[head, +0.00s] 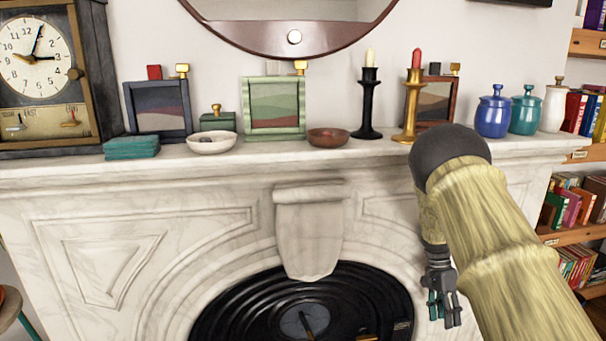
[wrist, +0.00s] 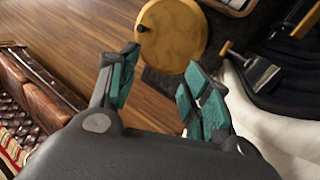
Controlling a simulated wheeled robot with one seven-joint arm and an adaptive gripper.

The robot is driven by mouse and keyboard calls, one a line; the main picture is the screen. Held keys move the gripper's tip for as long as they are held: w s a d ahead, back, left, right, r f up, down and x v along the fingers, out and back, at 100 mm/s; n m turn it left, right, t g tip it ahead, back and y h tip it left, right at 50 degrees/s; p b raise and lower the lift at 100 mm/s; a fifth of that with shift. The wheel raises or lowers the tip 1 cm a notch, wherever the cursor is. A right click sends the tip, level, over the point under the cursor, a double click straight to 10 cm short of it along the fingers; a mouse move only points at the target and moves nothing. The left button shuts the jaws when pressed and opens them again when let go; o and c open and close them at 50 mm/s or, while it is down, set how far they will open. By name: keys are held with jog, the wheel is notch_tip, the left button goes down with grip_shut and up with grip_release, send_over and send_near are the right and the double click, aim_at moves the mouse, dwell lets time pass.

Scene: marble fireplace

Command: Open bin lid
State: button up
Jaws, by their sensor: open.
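A round yellow-brown top with a small dark knob near its left edge, which looks like the bin lid (wrist: 175,38), shows from above in the wrist view. It looks closed, and the bin body beneath it is mostly hidden. My gripper (wrist: 162,85) points down toward the floor, with its teal-padded fingers spread and nothing between them. The lid lies beyond the fingertips, apart from them. In the head view my gripper (head: 444,308) hangs in front of the fireplace's right side, below the mantel. The bin is not seen in the head view.
The marble mantel (head: 262,162) holds a clock, frames, bowls, candlesticks and jars close to my arm. In the wrist view a small shovel or brush (wrist: 250,72) lies right of the lid, beside pale marble. A brown leather seat (wrist: 40,85) is at left. Wood floor (wrist: 75,30) is clear between.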

jog(key=s+a+f+n+t+p, duration=0.1)
jog(key=s+a+f+n, duration=0.25)
jog(key=s+f, duration=0.8)
jog(key=s+a+f+n+t+p, duration=0.1)
jog(key=s+a+f+n, duration=0.25)
jog(key=s+f, duration=0.8)
jog(key=s+a+r+n+t, duration=0.1)
jog(key=s+a+n, duration=0.1)
jog(key=s+a, duration=0.2)
jog(key=s+a+r+n+t+p, duration=0.1)
jog(key=s+a+r+n, duration=0.1)
jog(key=s, duration=0.9)
jog(key=s+a+r+n+t+y+p, duration=0.1)
jog(key=s+a+r+n, duration=0.1)
jog(key=s+a, duration=0.3)
jog(key=s+n, duration=0.1)
jog(key=s, duration=0.2)
jog(key=shift+s+a+n, duration=0.25)
jog(key=shift+a+n, duration=0.05)
jog(key=shift+a, duration=0.05)
